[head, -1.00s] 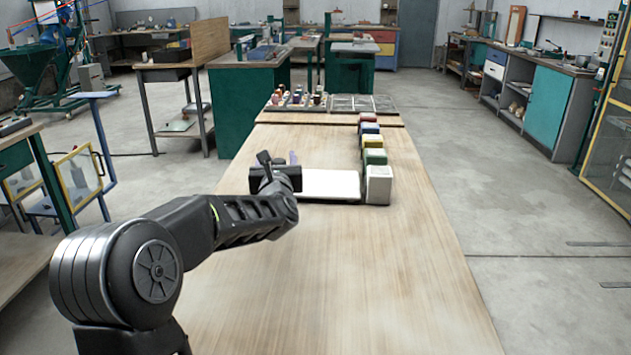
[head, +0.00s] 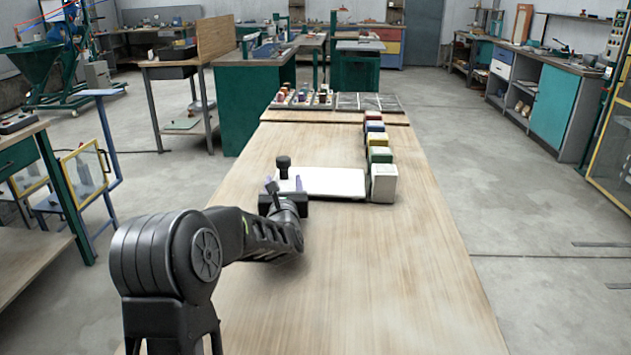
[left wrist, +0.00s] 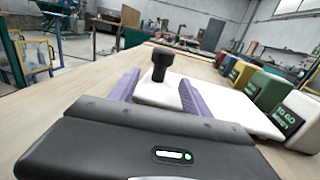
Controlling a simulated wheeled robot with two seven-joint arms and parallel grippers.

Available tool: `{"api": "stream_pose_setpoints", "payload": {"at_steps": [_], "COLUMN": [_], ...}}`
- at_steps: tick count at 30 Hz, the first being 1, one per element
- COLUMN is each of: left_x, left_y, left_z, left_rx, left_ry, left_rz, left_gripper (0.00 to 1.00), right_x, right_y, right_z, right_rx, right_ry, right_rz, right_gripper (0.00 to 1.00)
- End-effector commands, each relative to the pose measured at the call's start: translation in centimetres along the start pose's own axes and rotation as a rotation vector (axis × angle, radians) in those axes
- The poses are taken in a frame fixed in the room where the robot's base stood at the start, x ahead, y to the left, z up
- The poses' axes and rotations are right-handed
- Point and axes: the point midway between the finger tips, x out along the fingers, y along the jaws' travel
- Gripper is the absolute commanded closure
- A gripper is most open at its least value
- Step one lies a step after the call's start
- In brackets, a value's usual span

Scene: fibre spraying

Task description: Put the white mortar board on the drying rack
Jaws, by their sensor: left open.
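The white mortar board (head: 335,182) lies flat on the wooden table, with a black knob-like handle (head: 283,166) standing up at its left end. In the left wrist view the board (left wrist: 228,106) stretches off to the right and the black handle (left wrist: 160,66) is upright straight ahead. My left gripper (head: 285,186) is open at the near left end of the board. Its purple fingers (left wrist: 160,80) point toward the handle, one to each side, with nothing gripped. My right gripper is not in view. I cannot tell for sure which object is the drying rack.
A row of coloured blocks (head: 380,155) runs along the board's right end, the nearest one (head: 383,184) white-fronted. A tray with small items (head: 302,98) stands at the table's far end. A yellow-framed stand (head: 85,172) is on the floor at left. The near right tabletop is clear.

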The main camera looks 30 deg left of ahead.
Motion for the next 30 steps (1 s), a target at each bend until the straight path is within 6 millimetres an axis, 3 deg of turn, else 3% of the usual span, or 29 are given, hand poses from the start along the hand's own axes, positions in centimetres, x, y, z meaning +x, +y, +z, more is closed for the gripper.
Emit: {"api": "stream_pose_setpoints", "payload": {"at_steps": [5, 16, 30], "left_x": [0.6, 5.5, 5.8], "left_y": [0.0, 0.0, 0.0], "left_z": [0.0, 0.1, 0.0], "left_rx": [0.001, 0.002, 0.001], "left_ry": [0.001, 0.0, 0.0], "left_rz": [0.0, 0.0, 0.0], "left_gripper": [0.44, 0.44, 0.44], "right_x": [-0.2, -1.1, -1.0], "right_y": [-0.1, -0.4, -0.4], "right_z": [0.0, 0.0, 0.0], "right_rx": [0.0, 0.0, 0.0], "right_ry": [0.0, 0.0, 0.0], "right_rz": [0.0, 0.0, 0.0], "right_gripper": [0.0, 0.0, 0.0]}}
